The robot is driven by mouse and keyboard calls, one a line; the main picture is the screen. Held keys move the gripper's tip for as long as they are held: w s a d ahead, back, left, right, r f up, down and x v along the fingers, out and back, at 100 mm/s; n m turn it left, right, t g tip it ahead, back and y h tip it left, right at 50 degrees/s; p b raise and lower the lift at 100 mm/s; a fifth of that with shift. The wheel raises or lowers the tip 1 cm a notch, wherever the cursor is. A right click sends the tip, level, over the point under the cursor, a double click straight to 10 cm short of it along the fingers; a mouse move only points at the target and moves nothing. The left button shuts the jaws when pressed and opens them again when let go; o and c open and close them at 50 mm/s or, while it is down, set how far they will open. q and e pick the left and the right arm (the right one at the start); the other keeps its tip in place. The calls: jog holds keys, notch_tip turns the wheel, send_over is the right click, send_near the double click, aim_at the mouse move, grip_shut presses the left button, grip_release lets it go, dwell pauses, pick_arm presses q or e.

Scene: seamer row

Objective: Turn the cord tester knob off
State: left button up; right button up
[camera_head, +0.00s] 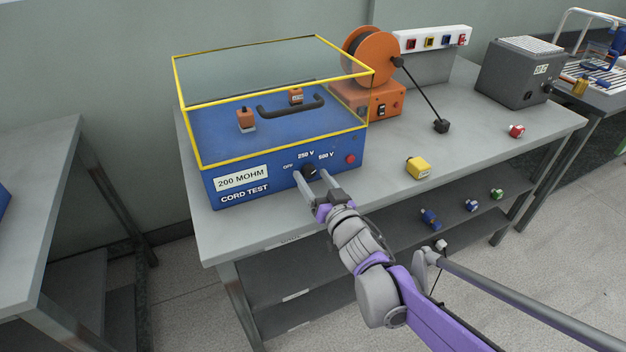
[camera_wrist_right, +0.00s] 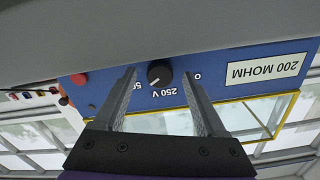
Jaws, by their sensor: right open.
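The cord tester (camera_head: 262,185) is a blue box with a yellow-edged clear cover on the grey bench. Its black knob (camera_head: 308,171) is on the front panel, among OFF, 250 V and 500 V labels. In the right wrist view, which is upside down, the knob (camera_wrist_right: 160,72) has a white mark that points roughly between 250 V and 500 V, away from OFF. My right gripper (camera_head: 311,174) is open, with one finger on each side of the knob; there is a gap beside the knob in the wrist view (camera_wrist_right: 158,76). My left gripper is not in view.
A red button (camera_head: 350,159) is right of the knob. An orange cable reel (camera_head: 371,60) stands behind it. A yellow plug (camera_head: 418,168), a black plug (camera_head: 441,126) and a red plug (camera_head: 516,130) lie on the bench. A grey box (camera_head: 515,72) stands farther right.

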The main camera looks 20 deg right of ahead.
jog(key=shift+w, duration=0.15)
jog(key=shift+c, duration=0.2)
grip_shut()
